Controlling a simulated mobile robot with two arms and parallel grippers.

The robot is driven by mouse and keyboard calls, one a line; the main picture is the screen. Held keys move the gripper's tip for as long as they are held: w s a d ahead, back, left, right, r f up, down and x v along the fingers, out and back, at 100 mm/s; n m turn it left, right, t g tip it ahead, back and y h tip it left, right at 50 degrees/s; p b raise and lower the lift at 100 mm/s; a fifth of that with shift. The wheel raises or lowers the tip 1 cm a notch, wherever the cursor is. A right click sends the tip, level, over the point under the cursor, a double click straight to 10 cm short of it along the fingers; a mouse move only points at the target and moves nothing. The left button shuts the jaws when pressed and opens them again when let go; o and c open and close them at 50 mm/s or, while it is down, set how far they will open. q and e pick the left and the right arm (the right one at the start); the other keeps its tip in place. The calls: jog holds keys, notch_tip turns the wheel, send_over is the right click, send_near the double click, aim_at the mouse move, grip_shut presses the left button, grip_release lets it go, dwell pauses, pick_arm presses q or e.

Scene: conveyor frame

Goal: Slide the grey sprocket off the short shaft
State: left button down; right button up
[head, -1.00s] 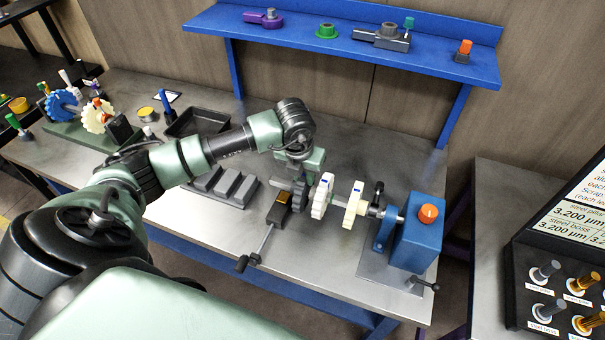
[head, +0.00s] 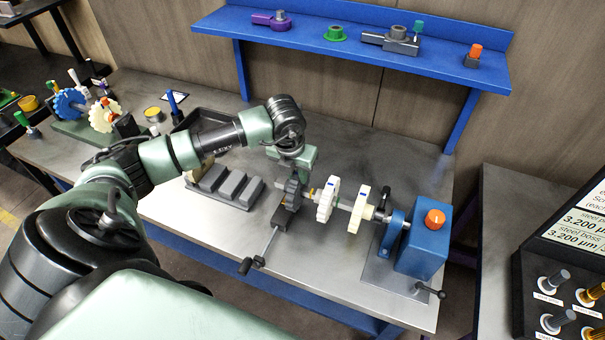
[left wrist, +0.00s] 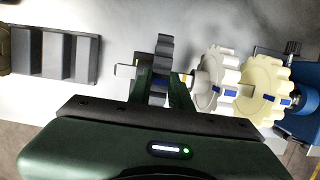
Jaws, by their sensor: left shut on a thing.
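The dark grey sprocket (head: 292,194) is between the fingers of my left gripper (head: 291,172), which is shut on it. In the left wrist view the sprocket (left wrist: 165,48) stands upright between the green fingers (left wrist: 163,88). A pale stub (left wrist: 124,71), apparently the shaft end, shows at the sprocket's left side. The shaft (head: 341,205) runs right through a white sprocket (head: 327,200) and a cream sprocket (head: 359,209) to the blue housing (head: 421,243). A gap separates the grey sprocket from the white one. The fingers hide the grey sprocket's bore. My right gripper is not in view.
A dark support block (head: 281,218) with a crank rod (head: 266,246) is below the grey sprocket. A grey stepped rack (head: 228,187) stands to the left, with bare bench between. A blue shelf (head: 350,45) runs along the wall behind.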

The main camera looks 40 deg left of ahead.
pick_arm(q)
jog(key=s+a+b, duration=0.2)
jog(key=a+b, duration=0.1)
jog(key=a, duration=0.6)
jog(key=shift+r, duration=0.2)
dwell(0.8)
jog(key=shift+s+a, duration=0.1)
notch_tip(320, 180, up, 7)
jog(key=p, duration=0.3)
dwell(0.5)
